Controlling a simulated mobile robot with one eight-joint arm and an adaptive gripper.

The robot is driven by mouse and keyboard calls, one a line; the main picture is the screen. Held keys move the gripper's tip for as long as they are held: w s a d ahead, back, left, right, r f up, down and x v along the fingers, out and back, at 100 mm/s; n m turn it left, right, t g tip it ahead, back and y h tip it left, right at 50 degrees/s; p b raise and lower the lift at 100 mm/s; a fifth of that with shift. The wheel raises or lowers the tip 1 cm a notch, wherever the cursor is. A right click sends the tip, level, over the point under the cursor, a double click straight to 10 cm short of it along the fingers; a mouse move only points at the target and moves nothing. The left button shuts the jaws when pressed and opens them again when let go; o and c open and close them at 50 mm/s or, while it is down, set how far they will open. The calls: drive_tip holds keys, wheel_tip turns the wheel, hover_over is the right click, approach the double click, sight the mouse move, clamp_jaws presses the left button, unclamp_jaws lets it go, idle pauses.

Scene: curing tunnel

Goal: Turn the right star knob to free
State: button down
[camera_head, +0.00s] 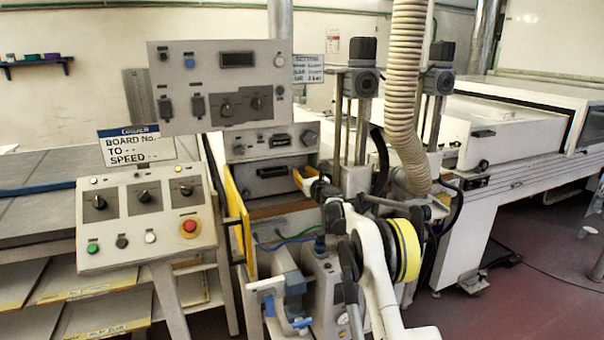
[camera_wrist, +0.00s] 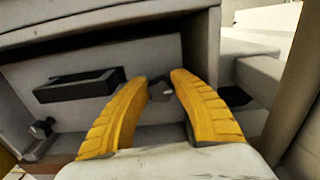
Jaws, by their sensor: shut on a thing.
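The right star knob (camera_wrist: 160,88) is a small dark grey knob on the light panel in the wrist view. It sits between the tips of my gripper's yellow fingers (camera_wrist: 149,80), which are closed on it. Its lower part and pointer direction cannot be made out. In the head view my gripper (camera_head: 303,180) is at the right end of the lower panel of the box stack, and hides the knob there.
A dark recessed handle (camera_wrist: 78,86) lies left of the knob, with another small dark knob (camera_wrist: 42,128) at lower left. An overhanging housing edge runs above the panel. A ribbed hose (camera_head: 404,90) and motor posts (camera_head: 361,84) stand close on the right.

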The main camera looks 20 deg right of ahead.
drive_tip(key=n+p, duration=0.1)
drive_tip(key=n, duration=0.3)
drive_tip(key=shift+a+n, duration=0.1)
drive_tip(key=shift+n, duration=0.2)
drive_tip(key=n+p, duration=0.1)
drive_tip(key=n, duration=0.3)
drive_tip(key=shift+a+n, duration=0.1)
drive_tip(key=shift+n, duration=0.2)
drive_tip(key=n, duration=0.4)
drive_tip(key=shift+f, duration=0.1)
drive_tip(key=shift+f+n, duration=0.1)
drive_tip(key=shift+n, duration=1.9)
drive_tip(key=c, duration=1.1)
unclamp_jaws()
